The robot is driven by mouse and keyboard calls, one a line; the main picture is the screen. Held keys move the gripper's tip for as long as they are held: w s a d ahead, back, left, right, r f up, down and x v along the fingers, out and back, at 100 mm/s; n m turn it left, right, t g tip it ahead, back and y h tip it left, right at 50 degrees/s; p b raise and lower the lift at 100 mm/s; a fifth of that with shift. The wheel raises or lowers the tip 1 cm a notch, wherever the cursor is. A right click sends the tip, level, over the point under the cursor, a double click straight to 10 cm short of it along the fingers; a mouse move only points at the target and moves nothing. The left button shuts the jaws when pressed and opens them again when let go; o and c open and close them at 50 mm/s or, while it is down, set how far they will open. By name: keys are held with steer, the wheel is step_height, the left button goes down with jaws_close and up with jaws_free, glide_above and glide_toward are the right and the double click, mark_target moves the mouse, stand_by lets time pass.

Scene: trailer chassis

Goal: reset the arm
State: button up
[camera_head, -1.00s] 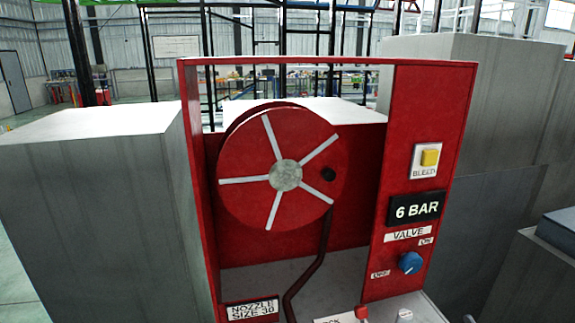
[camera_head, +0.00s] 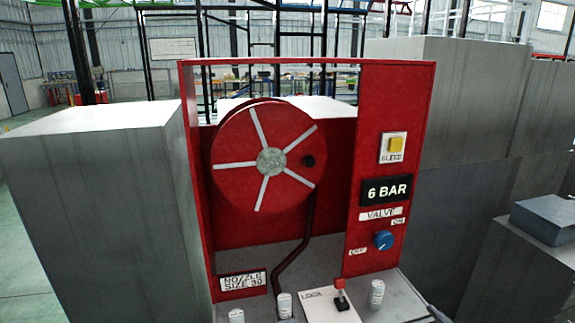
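My gripper does not show clearly in the head view. A small dark shape at the bottom edge, right of the red station, is too cut off to identify. The red station (camera_head: 333,68) stands in front of me, with a red hose reel (camera_head: 235,178) on its left side and a dark hose (camera_head: 300,250) running down from it. Its right panel holds a yellow bleed button (camera_head: 396,145), a display (camera_head: 387,191) reading 6 BAR, and a blue valve knob (camera_head: 383,240) between OFF and ON labels.
On the station's lower shelf are a red-topped lever (camera_head: 340,293) on a plate marked LOCK and several pale cylinders, one at the right (camera_head: 376,294). Large grey blocks stand left (camera_head: 95,220) and right (camera_head: 450,110). Open floor (camera_head: 22,255) shows at far left.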

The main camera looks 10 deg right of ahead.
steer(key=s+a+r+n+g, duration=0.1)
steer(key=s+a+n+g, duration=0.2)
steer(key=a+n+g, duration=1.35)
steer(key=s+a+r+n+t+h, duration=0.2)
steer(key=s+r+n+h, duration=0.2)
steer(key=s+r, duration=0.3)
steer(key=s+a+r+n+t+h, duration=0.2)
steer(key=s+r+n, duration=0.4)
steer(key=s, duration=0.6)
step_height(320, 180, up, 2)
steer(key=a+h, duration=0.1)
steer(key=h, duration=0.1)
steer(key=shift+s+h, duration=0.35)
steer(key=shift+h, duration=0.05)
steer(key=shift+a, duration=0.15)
